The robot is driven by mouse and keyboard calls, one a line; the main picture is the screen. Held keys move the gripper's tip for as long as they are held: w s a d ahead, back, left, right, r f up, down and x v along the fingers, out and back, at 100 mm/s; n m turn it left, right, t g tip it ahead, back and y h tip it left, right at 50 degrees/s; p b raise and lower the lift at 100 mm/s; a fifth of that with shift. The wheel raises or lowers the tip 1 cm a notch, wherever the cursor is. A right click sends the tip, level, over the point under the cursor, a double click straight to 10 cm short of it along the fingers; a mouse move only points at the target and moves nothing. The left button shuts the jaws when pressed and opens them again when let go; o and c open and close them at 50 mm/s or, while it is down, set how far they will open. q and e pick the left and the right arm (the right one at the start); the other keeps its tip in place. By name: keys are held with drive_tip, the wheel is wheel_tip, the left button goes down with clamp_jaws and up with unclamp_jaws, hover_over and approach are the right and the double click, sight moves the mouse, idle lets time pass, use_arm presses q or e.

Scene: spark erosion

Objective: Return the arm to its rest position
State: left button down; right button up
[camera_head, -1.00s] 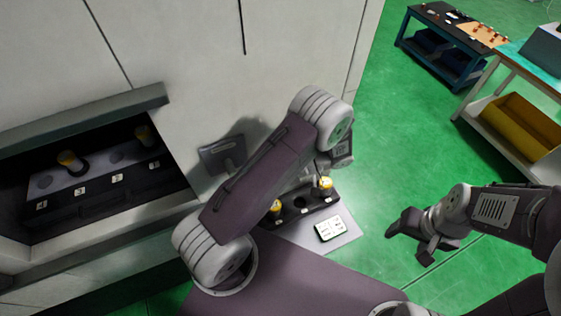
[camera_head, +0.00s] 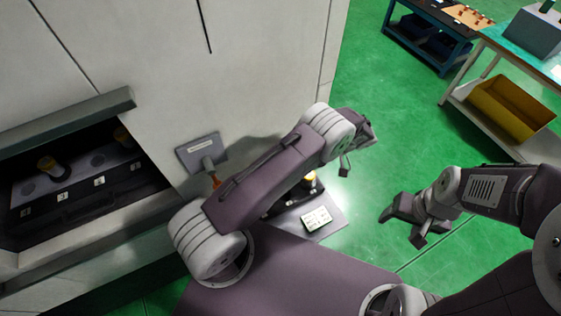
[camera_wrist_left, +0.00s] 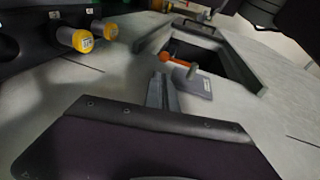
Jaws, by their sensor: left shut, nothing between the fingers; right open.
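My left arm reaches up and right across the middle of the head view. Its wrist and gripper (camera_head: 346,167) are at the far end, partly hidden by the arm, over the green floor to the right of the machine. In the left wrist view, the left gripper's fingers (camera_wrist_left: 163,92) are shut together with nothing between them. My right gripper (camera_head: 402,229) is open and empty over the green floor at the right.
An orange-handled lever (camera_head: 215,181) sits by a grey plate. A small tray (camera_head: 327,222) holds a white card (camera_head: 316,219). A bench with a yellow bin (camera_head: 512,108) stands right.

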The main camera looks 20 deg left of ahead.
use_arm(q)
drive_tip(key=shift+s+a, duration=0.15)
drive_tip(key=shift+a, duration=0.1)
drive_tip(key=shift+d, duration=0.1)
drive_tip(key=s+a+f+m+t+h+b, duration=0.1)
drive_tip(key=s+f+m+t+h+b, duration=0.3)
drive_tip(key=t+h, duration=0.6)
wheel_tip(320, 180, down, 2)
drive_tip(key=m+h+b, duration=0.2)
drive_tip(key=m+b, duration=0.1)
drive_tip(key=m, duration=0.1)
drive_tip(key=shift+s+a+t, duration=0.3)
drive_tip(key=shift+t, duration=0.1)
